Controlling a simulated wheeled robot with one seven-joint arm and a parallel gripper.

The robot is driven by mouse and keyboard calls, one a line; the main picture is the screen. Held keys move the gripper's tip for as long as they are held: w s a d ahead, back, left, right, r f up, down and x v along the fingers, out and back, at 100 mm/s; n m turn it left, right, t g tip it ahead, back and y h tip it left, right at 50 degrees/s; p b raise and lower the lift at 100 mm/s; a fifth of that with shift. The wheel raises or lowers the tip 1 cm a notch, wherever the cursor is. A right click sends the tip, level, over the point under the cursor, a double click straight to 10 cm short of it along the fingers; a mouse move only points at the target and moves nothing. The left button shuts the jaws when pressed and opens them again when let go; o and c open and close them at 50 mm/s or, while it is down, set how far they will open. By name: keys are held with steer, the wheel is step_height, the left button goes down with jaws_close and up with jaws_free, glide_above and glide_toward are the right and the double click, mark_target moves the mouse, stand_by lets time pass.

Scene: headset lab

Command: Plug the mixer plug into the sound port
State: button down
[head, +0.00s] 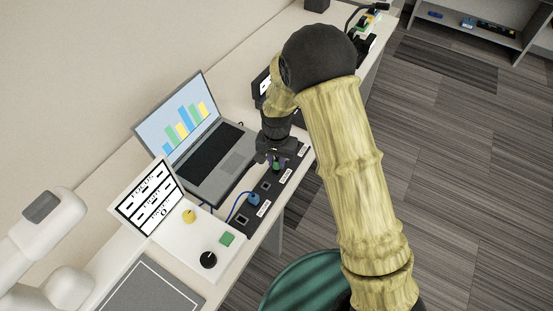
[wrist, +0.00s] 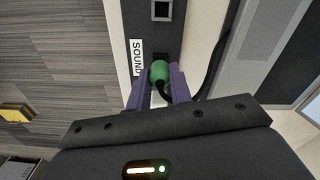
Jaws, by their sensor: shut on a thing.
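The green plug (wrist: 160,71), with a black cable, sits between the purple fingers of my gripper (wrist: 159,82). My gripper is shut on it. In the head view the green plug (head: 276,167) shows below my gripper (head: 275,156), over the black port strip (head: 252,213). In the wrist view the SOUND label (wrist: 137,58) is just left of the plug. The plug's front end meets a dark square, the sound port (wrist: 160,57), mostly hidden by the plug. I cannot tell how far the plug is in it.
A blue plug (head: 253,199) with a blue cable sits at another port of the strip. An open port (wrist: 161,11) shows beyond the sound port. A laptop (head: 200,140) stands left of the strip. A white panel (head: 190,236) with coloured knobs lies nearer on the desk.

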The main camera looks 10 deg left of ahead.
mark_target(277, 161)
steer(key=shift+f+b, duration=0.35)
steer(key=shift+f, duration=0.4)
steer(key=c, duration=1.2)
jaws_free()
steer(key=shift+o, duration=0.2)
steer(key=shift+r, duration=0.15)
step_height(277, 161, up, 17)
steer(key=shift+r, duration=0.1)
steer(key=s+d+r+t+p, duration=0.1)
steer(key=s+d+r+p, duration=0.1)
steer(key=s+d, duration=0.2)
steer(key=s+d+r+n+p, duration=0.1)
steer(key=s+d, duration=0.3)
steer(key=d, duration=0.7)
steer(key=s+d+r+t+p, duration=0.1)
steer(key=s+d+r+p, duration=0.2)
steer(key=s+d, duration=0.2)
steer(key=d, duration=0.3)
steer(key=shift+r+t, duration=0.2)
steer(key=shift+t, duration=0.1)
